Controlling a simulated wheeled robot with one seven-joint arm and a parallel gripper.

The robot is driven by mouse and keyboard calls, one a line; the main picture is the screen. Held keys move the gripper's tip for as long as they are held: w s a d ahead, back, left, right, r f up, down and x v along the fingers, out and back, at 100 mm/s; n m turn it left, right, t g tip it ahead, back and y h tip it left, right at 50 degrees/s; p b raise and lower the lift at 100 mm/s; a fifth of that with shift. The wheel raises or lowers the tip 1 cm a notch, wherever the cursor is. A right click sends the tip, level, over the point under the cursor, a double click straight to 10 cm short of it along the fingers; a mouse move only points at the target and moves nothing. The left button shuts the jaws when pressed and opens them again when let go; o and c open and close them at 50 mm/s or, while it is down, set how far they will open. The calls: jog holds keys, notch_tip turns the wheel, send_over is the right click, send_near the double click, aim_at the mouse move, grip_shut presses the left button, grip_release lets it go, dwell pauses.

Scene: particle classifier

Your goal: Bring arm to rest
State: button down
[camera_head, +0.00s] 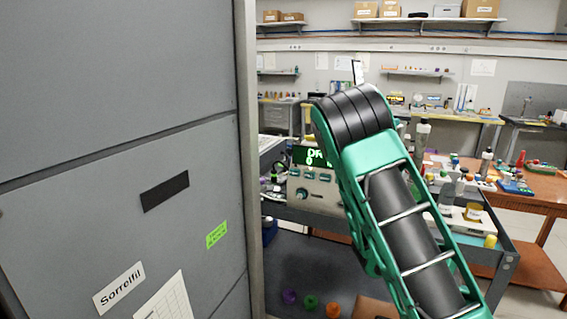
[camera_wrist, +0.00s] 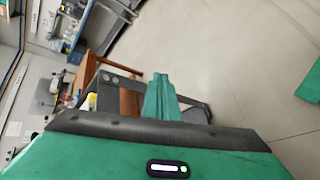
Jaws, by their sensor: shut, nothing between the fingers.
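My arm, green and black, rises across the right half of the head view, bent at a black joint near the centre. My gripper does not show in the head view. In the wrist view my gripper (camera_wrist: 160,97) shows as green fingers together in the middle, above the dark and green wrist body. The fingers are shut with nothing between them. They point out over pale floor tiles, and I see them touching nothing.
A large grey cabinet (camera_head: 120,75) labelled "Sorrelfil" fills the left. A device with a green display (camera_head: 316,156) stands on a grey cart (camera_head: 507,258) behind my arm. A wooden table (camera_head: 540,200) with bottles is at right. Pale floor (camera_wrist: 225,60) is open in the wrist view.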

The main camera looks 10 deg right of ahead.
jog(key=s+a+r+m+t+y, duration=0.1)
jog(key=s+a+r+m+y, duration=0.3)
jog(key=a, duration=0.5)
jog(key=s+a+r+m+t+y, duration=0.2)
jog(key=s+a+r+m+y, duration=0.3)
jog(key=s+a+r+y, duration=0.3)
jog(key=shift+s+a+r, duration=0.55)
jog(key=shift+s+r, duration=0.05)
jog(key=shift+r, duration=0.25)
jog(key=shift+w+f, duration=0.25)
jog(key=shift+w, duration=0.35)
